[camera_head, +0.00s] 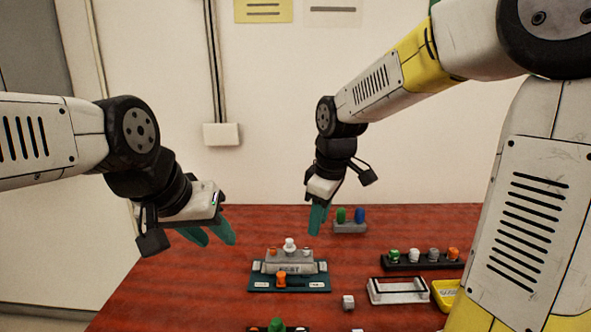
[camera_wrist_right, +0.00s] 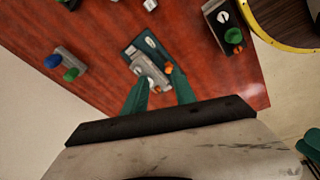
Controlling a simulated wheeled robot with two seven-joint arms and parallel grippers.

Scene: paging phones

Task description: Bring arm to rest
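My left gripper (camera_head: 217,240) hangs above the left edge of the table in the head view. Its two teal fingers are apart with nothing between them. My right gripper (camera_head: 318,220) points down above the back of the table, behind the grey device, with its fingers overlapping in that view. In the right wrist view the right gripper (camera_wrist_right: 160,78) shows its teal fingers spread and empty. The grey device (camera_head: 290,267) on its dark teal base (camera_head: 260,284) lies beyond those fingertips, and it also shows in the right wrist view (camera_wrist_right: 150,68).
A grey block with a green and a blue peg (camera_head: 350,227) stands at the back. A black rack (camera_head: 421,264) holds several coloured pieces at right. Near it are a white-rimmed tray (camera_head: 398,297) and a yellow tray (camera_head: 445,294). A small white cube (camera_head: 348,302) lies in front.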

